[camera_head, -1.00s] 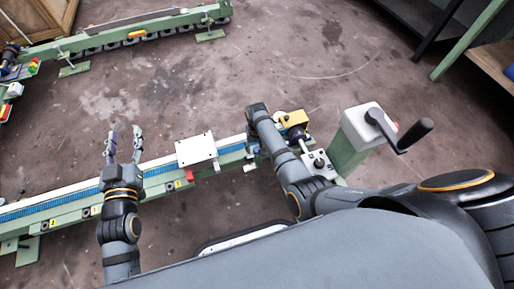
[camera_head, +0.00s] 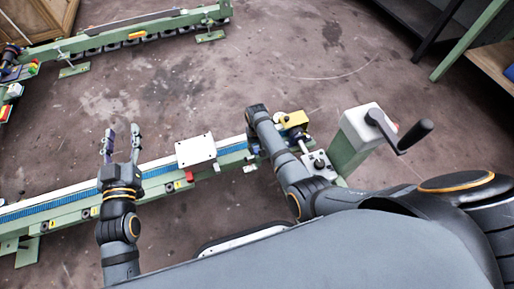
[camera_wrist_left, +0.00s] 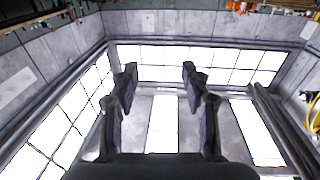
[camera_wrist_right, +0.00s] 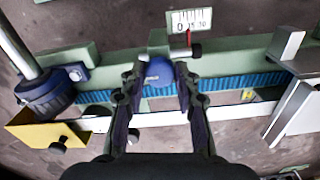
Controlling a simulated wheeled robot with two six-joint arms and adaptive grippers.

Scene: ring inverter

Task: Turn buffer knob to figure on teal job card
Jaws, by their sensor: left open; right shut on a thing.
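The blue buffer knob (camera_wrist_right: 158,72) sits on the green rail, between the fingers of my right gripper (camera_wrist_right: 157,80), which is shut on it. Just beyond it, a white scale plate (camera_wrist_right: 189,20) reads 0, 15 and 30. A thin red pointer (camera_wrist_right: 188,38) stands below the scale near the 15; the exact reading is hard to tell. In the head view my right wrist covers the knob. My left gripper (camera_head: 121,145) is open and empty, raised over the rail with its fingers up. I cannot make out a teal job card in any view.
The green conveyor (camera_head: 70,207) with a blue belt runs under both arms. A white plate (camera_head: 197,150) stands between the arms.

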